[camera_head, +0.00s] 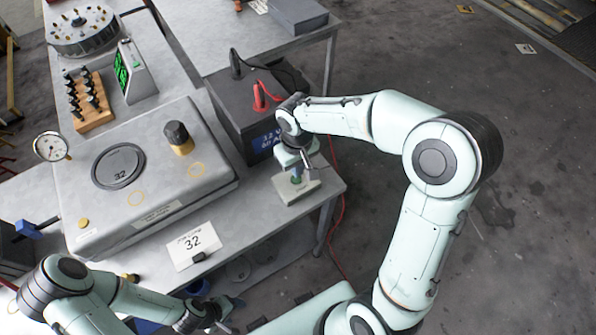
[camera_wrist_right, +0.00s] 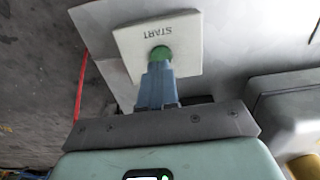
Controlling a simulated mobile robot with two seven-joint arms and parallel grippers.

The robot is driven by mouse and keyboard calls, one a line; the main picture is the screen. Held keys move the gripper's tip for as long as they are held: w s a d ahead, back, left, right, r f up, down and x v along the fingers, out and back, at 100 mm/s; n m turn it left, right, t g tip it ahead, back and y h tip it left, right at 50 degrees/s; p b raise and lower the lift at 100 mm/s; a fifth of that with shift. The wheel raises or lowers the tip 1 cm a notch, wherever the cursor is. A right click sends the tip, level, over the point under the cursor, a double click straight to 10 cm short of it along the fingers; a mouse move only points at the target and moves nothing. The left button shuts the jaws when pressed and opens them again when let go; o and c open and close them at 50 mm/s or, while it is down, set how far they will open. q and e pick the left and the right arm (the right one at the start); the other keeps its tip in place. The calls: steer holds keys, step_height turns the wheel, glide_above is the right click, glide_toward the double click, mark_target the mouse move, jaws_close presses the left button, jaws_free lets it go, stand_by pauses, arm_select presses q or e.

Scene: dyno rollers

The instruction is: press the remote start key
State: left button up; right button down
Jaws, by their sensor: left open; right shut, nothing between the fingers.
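The remote start key is a pale block (camera_head: 298,190) on the right front corner of the metal bench. In the right wrist view the block (camera_wrist_right: 188,48) reads "START" and has a round green button (camera_wrist_right: 160,53). My right gripper (camera_wrist_right: 157,68) is shut and empty, its fingertips right at the button and covering part of it. Whether they touch or press it, I cannot tell. In the head view my right gripper (camera_head: 297,169) is directly over the block. My left gripper (camera_head: 222,312) is open and empty, low at the bottom, away from the key.
A dark battery box (camera_head: 235,115) with red and black clamps stands behind the key. A large metal housing (camera_head: 145,175) with a black-topped knob (camera_head: 178,137) fills the bench to the left. A card reading 32 (camera_head: 193,246) stands in front of it. A red cable hangs beside the bench.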

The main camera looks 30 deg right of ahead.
step_height(320, 180, up, 10)
steer(key=shift+w+r, duration=0.15)
steer(key=shift+r, duration=0.1)
steer(key=shift+a, duration=0.1)
stand_by(0.7)
